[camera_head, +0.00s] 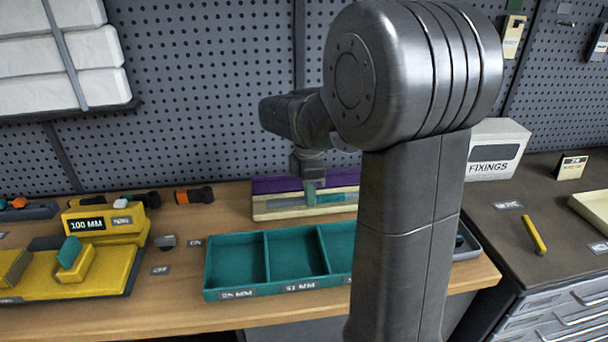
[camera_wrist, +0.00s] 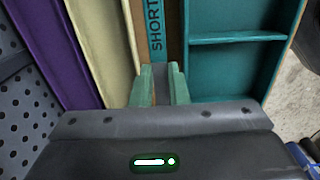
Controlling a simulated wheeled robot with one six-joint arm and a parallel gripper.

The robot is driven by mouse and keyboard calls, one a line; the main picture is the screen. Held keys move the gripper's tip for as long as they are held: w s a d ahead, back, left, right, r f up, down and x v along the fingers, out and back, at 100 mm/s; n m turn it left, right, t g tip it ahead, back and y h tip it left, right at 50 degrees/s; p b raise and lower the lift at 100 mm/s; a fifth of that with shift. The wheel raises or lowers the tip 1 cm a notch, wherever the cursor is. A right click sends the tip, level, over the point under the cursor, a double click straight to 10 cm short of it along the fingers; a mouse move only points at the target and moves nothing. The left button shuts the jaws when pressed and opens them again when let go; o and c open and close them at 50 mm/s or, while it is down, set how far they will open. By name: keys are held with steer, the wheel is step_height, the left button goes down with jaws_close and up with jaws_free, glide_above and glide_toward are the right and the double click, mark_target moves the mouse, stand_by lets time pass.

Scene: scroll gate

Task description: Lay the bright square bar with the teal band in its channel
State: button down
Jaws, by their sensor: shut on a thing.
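My gripper (camera_head: 310,196) points down at a rack with a cream front (camera_head: 285,212) and a purple back strip (camera_head: 282,185), behind the teal tray. In the wrist view its two pale green fingers (camera_wrist: 160,84) are shut on a narrow greyish piece, seen only in part. I take it for the bar; its teal band cannot be made out. A teal strip lettered "SHORT" (camera_wrist: 156,28) lies just beyond the fingertips, beside the cream strip (camera_wrist: 100,45). Whether the piece touches the channel floor cannot be told.
The teal compartment tray (camera_head: 262,291) stands in front of the rack and close on the right in the wrist view (camera_wrist: 235,40). A yellow fixture (camera_head: 105,285) stands left. My arm hides the tray's right part. A pegboard wall rises behind.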

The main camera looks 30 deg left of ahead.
steer(key=p, duration=0.3)
glide_toward(300, 185)
steer(key=shift+s+f, duration=0.15)
steer(key=shift+f, duration=0.3)
step_height(300, 185, down, 5)
steer(key=shift+d+r+p, duration=0.1)
steer(key=shift+p, duration=0.25)
steer(key=shift+f, duration=0.35)
steer(key=shift+f, duration=0.15)
steer(key=c, duration=1.4)
jaws_free()
